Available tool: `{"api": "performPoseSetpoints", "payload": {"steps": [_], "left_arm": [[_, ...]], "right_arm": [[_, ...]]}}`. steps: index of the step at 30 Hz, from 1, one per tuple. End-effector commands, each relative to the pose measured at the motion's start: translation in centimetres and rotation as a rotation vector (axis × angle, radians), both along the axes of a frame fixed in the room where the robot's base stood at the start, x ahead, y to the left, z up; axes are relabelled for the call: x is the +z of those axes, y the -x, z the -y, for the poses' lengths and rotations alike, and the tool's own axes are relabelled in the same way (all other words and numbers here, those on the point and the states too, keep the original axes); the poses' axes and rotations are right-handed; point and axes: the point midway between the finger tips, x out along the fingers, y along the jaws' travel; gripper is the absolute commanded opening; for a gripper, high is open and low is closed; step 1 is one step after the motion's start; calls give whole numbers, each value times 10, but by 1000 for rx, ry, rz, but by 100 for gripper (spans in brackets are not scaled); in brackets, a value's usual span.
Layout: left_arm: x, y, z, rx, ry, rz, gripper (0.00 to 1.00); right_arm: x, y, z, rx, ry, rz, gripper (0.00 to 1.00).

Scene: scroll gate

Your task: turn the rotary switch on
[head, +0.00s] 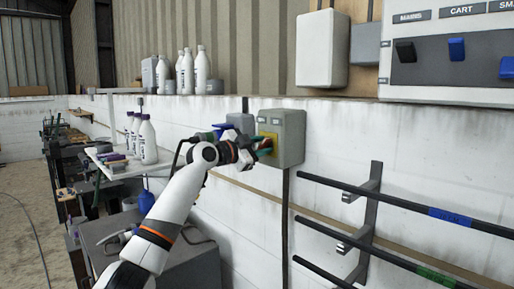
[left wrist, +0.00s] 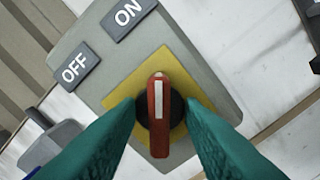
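The rotary switch is a grey box (head: 290,128) on the white block wall in the head view. In the left wrist view, its red knob (left wrist: 159,120) sits on a round black base over a yellow plate (left wrist: 180,60). An OFF label (left wrist: 75,68) and an ON label (left wrist: 129,15) are above it on the tilted box. The knob's white mark points up in this view, nearer the ON label than the OFF label. My left gripper (left wrist: 161,108) has its teal fingers on either side of the knob, with gaps beside the red handle. My right gripper is not in view.
A panel with several blue and black switches (head: 457,50) hangs at upper right. Rails (head: 400,201) on brackets stick out at lower right. White bottles (head: 148,140) stand on a shelf at left. A dark vertical conduit (head: 286,220) runs below the switch box.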

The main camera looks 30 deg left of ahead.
Motion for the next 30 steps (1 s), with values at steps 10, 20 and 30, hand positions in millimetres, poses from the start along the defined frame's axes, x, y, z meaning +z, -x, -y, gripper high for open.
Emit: {"api": "performPoseSetpoints", "payload": {"steps": [10,20,30], "left_arm": [[-5,43,-17,4,-5,2,34],[-3,101,-36,1,-2,1,34],[-1,113,-40,0,0,-1,34]], "right_arm": [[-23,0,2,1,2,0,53],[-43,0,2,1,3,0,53],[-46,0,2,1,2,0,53]]}}
